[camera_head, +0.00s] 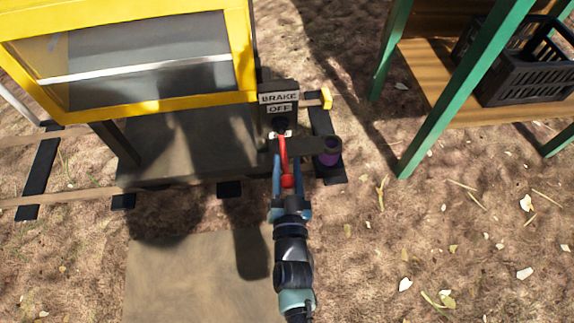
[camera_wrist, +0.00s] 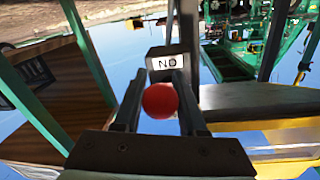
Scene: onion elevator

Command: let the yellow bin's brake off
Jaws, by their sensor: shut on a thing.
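The yellow bin (camera_head: 240,50) stands at the upper left of the head view, on a dark base. At its right is the brake post (camera_head: 264,88) with a sign reading BRAKE OFF (camera_head: 279,102). A red brake lever (camera_head: 283,150) comes from the post towards me and ends in a red ball knob (camera_head: 288,181). My gripper (camera_head: 287,190) is shut on this knob. In the wrist view the red knob (camera_wrist: 160,101) sits between the fingers of my gripper (camera_wrist: 157,85). Beyond it is a label (camera_wrist: 167,62) that reads ON, upside down.
Rails (camera_head: 60,200) with dark sleepers run under the bin. A dark bar with a purple end (camera_head: 329,157) lies just right of the lever. A green-legged wooden stand (camera_head: 440,105) holds a black crate (camera_head: 515,85) at the right. The ground at lower right is open.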

